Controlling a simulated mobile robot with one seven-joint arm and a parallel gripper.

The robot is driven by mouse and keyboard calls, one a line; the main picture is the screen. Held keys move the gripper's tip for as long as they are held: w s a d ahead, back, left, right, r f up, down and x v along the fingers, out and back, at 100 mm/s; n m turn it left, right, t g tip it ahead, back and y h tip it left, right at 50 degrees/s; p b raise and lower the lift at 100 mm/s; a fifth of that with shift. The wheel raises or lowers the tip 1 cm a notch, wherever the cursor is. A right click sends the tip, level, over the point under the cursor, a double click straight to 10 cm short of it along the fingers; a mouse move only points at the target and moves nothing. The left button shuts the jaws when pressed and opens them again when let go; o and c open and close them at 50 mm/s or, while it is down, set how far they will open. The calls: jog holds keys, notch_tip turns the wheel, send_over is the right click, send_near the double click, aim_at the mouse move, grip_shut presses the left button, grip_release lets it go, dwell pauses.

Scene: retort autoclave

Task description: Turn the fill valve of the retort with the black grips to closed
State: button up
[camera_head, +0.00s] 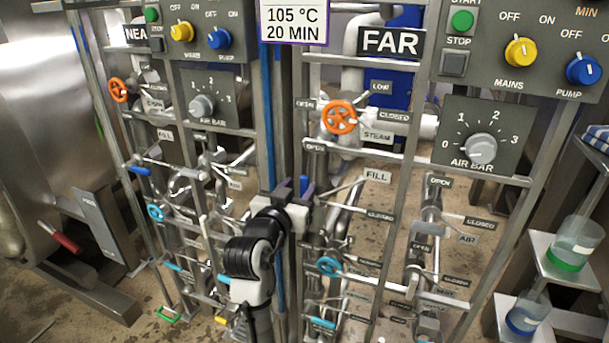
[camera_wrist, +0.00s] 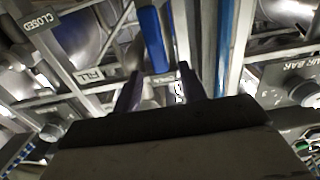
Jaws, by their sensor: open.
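The FAR panel's fill valve has a blue lever handle (camera_head: 304,184), left of the FILL label (camera_head: 376,175). OPEN and CLOSED tags stand above and below that label. My gripper (camera_head: 293,193) is at this handle, with its fingers open. In the wrist view the blue handle (camera_wrist: 152,40) points up between and just beyond the open fingertips (camera_wrist: 160,78). I cannot tell whether either finger touches it. The NEAR panel has its own FILL label (camera_head: 165,135) and a blue handle (camera_head: 140,171). Black grips are not visible on either retort; a red grip (camera_head: 64,239) shows at far left.
The FAR sign (camera_head: 390,42) marks the right panel. An orange steam wheel (camera_head: 339,117) is above right of my gripper and a light-blue wheel (camera_head: 328,265) is below. Pipes, rails and tags crowd the area. Jars on a stand (camera_head: 575,243) are at right.

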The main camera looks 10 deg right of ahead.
aim_at(303, 181)
jog(key=shift+p+x, duration=0.3)
jog(key=shift+x, duration=1.8)
jog(key=shift+c, duration=0.3)
grip_shut()
